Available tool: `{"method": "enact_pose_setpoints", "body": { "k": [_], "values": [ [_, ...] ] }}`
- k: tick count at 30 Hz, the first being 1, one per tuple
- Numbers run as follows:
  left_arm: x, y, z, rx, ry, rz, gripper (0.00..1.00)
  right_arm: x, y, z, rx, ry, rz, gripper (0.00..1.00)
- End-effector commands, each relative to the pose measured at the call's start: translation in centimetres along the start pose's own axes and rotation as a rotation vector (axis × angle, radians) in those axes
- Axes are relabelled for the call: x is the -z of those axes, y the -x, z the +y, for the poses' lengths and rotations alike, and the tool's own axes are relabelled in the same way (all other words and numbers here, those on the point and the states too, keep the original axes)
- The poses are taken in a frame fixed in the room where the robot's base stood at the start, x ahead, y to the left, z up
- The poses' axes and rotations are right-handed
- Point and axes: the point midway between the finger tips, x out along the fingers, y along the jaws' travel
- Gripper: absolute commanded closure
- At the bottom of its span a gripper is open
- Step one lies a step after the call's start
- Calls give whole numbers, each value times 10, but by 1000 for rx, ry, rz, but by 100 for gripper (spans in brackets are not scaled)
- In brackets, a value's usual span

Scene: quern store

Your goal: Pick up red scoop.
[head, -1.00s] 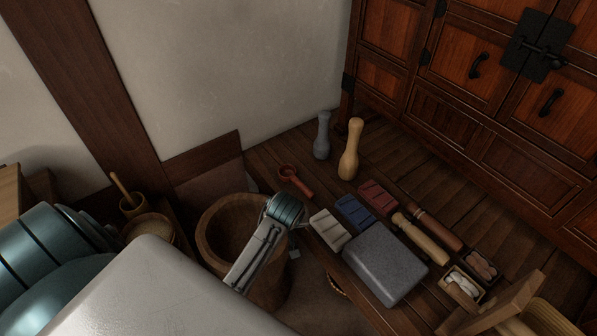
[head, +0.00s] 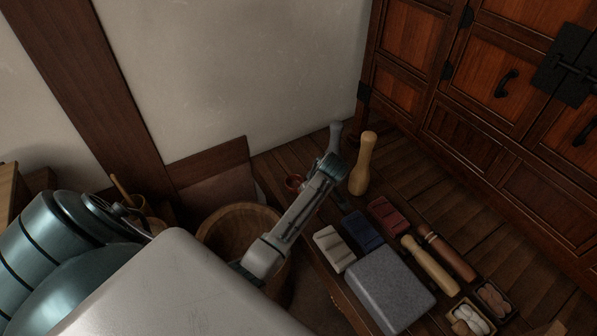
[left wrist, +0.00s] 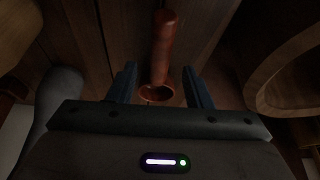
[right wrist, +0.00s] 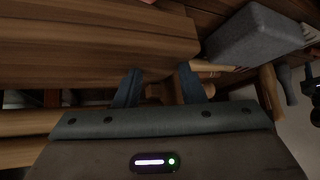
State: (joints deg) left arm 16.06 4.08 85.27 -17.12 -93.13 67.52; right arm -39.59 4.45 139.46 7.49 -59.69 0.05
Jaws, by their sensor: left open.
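The red scoop lies on the dark wooden boards. In the left wrist view its round bowl (left wrist: 156,94) is nearest to me and its handle (left wrist: 163,45) points away. My left gripper (left wrist: 158,72) is open, with one finger on each side of the bowl; I cannot tell its height above it. In the head view only part of the scoop's bowl (head: 294,183) shows, the rest behind my left arm. My right gripper (right wrist: 160,68) is open in the right wrist view, facing wooden boards, away from the scoop.
A wooden mortar (head: 225,225) stands beside the scoop. White, blue (head: 362,231) and red (head: 388,215) blocks, a grey stone slab (head: 390,290) and wooden rollers (head: 430,264) lie to the right.

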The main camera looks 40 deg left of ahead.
Motion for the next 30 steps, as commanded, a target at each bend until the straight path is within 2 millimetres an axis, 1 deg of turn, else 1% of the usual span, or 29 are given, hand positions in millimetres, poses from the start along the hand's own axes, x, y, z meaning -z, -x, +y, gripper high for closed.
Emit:
{"method": "enact_pose_setpoints", "body": {
  "k": [1,3,6,9,12,30],
  "values": [
    [0,-9,0,2,-1,0,55,-2,-3,-1,4,-5,11,64],
    [2,-21,0,3,-1,1,55,-3,-6,-2,12,-13,33,64],
    [3,-35,0,3,-1,1,55,-2,-8,-4,19,-23,64,64],
    [3,-44,0,1,-1,0,55,-1,-9,-5,25,-30,85,64],
    [3,-46,0,0,0,0,55,0,-9,-5,27,-33,93,64],
    [2,-48,0,0,-1,0,55,3,-5,-6,27,-33,93,64]
  ]
}}
